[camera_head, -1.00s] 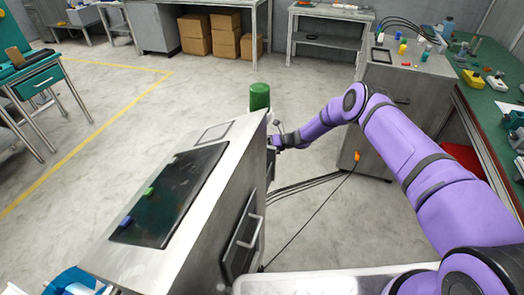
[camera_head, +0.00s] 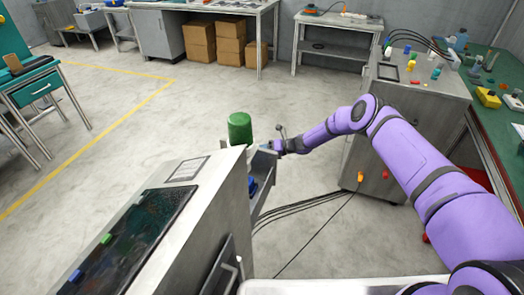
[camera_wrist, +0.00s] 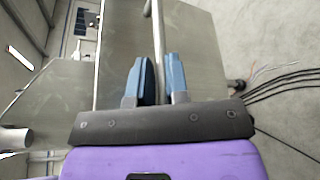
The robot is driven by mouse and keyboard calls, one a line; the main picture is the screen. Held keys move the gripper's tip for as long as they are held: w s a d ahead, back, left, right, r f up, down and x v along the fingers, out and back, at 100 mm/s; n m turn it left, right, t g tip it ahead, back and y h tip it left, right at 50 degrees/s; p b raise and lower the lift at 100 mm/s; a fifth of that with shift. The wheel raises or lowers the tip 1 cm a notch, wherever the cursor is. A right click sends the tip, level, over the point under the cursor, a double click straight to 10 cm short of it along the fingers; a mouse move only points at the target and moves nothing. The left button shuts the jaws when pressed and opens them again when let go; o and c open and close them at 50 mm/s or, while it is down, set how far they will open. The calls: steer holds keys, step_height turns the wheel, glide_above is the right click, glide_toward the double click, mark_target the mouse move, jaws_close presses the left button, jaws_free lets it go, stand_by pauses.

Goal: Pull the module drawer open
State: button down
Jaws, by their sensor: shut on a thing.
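The module drawer (camera_head: 265,164) sticks out from the right side of a grey metal cabinet (camera_head: 205,205) in the head view, partly open. Something blue (camera_head: 252,186) shows inside it. My gripper (camera_head: 276,147) is at the drawer's outer end. In the wrist view, the two blue fingers of my gripper (camera_wrist: 158,75) stand on either side of a thin metal bar handle (camera_wrist: 157,40) in front of a flat grey panel (camera_wrist: 200,60). The gripper is shut on this handle. The exact finger contact is small in the head view.
A green cylinder (camera_head: 240,128) stands at the cabinet's top edge. Black cables (camera_head: 300,205) lie on the floor right of the drawer, leading to another grey cabinet (camera_head: 415,95). Open floor lies beyond.

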steer(key=shift+s+d+f, duration=0.15)
steer(key=shift+f, duration=0.15)
steer(key=c, duration=1.2)
jaws_free()
steer(key=shift+c, duration=0.2)
steer(key=shift+o, duration=0.4)
steer(key=shift+r, duration=0.1)
steer(key=v, duration=1)
steer(key=shift+d, duration=0.35)
steer(key=shift+r, duration=0.1)
